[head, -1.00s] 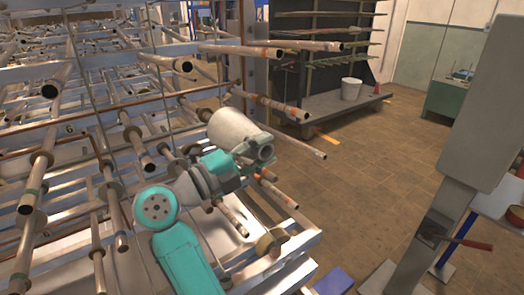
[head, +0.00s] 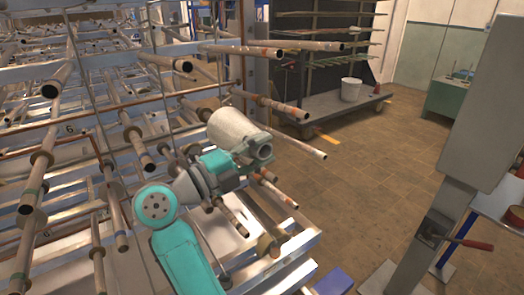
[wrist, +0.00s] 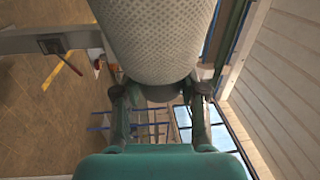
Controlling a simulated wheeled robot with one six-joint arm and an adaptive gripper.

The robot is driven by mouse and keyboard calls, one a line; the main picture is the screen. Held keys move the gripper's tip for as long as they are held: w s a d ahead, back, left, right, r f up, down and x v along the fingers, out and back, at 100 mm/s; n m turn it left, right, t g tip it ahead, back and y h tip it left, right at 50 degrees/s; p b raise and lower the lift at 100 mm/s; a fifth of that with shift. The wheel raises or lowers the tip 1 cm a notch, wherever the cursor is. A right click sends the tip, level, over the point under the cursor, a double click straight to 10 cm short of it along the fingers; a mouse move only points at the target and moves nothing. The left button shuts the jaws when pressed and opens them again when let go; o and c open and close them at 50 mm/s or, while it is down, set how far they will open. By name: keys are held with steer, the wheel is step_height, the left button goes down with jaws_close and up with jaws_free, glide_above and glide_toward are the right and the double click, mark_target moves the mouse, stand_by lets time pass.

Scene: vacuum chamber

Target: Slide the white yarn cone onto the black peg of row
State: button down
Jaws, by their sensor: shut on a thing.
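The white yarn cone (head: 232,128) is held above the front right part of the rack, lying nearly level with its narrow open end towards the lower right. My gripper (head: 254,156) is shut on it near that end. In the wrist view the cone (wrist: 155,35) fills the top middle, patterned white, with one finger of my gripper (wrist: 160,98) on each side of its end. Several metal pegs stick out of the rack around the cone, such as one peg (head: 300,150) just right of it. I cannot tell which peg is the black one.
The rack (head: 290,250) fills the left side with rows of protruding pegs close to my arm. A grey post (head: 455,200) stands at right. A white bucket (head: 351,89) sits on a shelf unit behind. The tiled floor (head: 370,170) between is clear.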

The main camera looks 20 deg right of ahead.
steer(key=shift+w+a+f, duration=0.1)
steer(key=shift+w+a, duration=0.15)
steer(key=shift+w, duration=0.45)
steer(key=shift+w+a, duration=0.2)
steer(key=shift+w, duration=0.55)
steer(key=shift+w+a+f, duration=0.1)
steer(key=shift+w+a, duration=0.15)
steer(key=shift+w, duration=0.45)
steer(key=c, duration=0.6)
jaws_free()
steer(key=v, duration=1.2)
steer(key=shift+a+r, duration=0.15)
